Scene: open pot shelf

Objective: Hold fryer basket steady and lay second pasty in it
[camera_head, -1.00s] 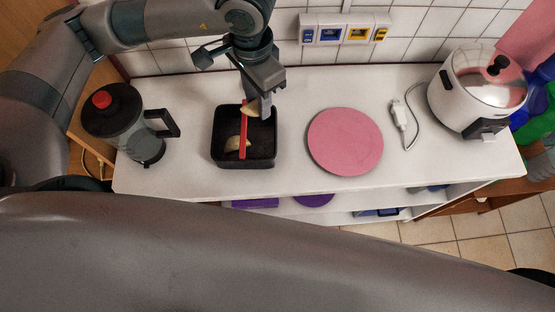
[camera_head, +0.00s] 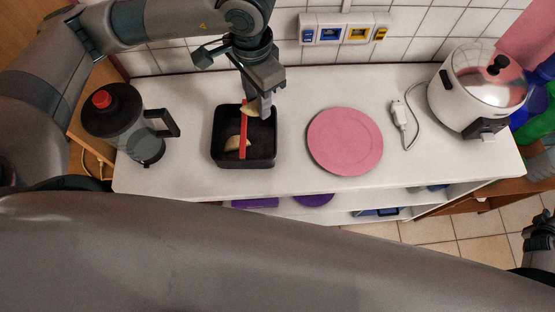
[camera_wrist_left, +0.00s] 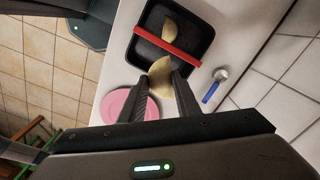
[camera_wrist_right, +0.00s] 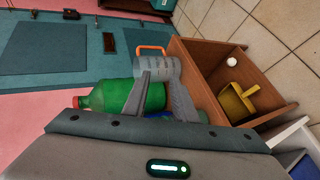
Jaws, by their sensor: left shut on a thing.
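The fryer basket (camera_head: 223,161) is a black square tray with a red bar (camera_head: 243,143) across it, standing on the white counter. One pale half-moon pasty (camera_head: 235,143) lies inside; it also shows in the left wrist view (camera_wrist_left: 172,28). My left gripper (camera_head: 258,106) is over the basket's back edge, shut on the second pasty (camera_wrist_left: 160,76), which is near the red bar. Whether that pasty touches the basket is unclear. My right gripper (camera_wrist_right: 158,78) is away from the basket, off the counter's right side, its fingers apart and seemingly empty.
A pink plate (camera_head: 345,142) lies right of the basket. A French press (camera_head: 125,124) stands left, a cooker (camera_head: 478,88) at the right, with a white plug and cord (camera_head: 400,112) nearby. In the right wrist view, a green bottle (camera_wrist_right: 108,96) appears beyond the fingers.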

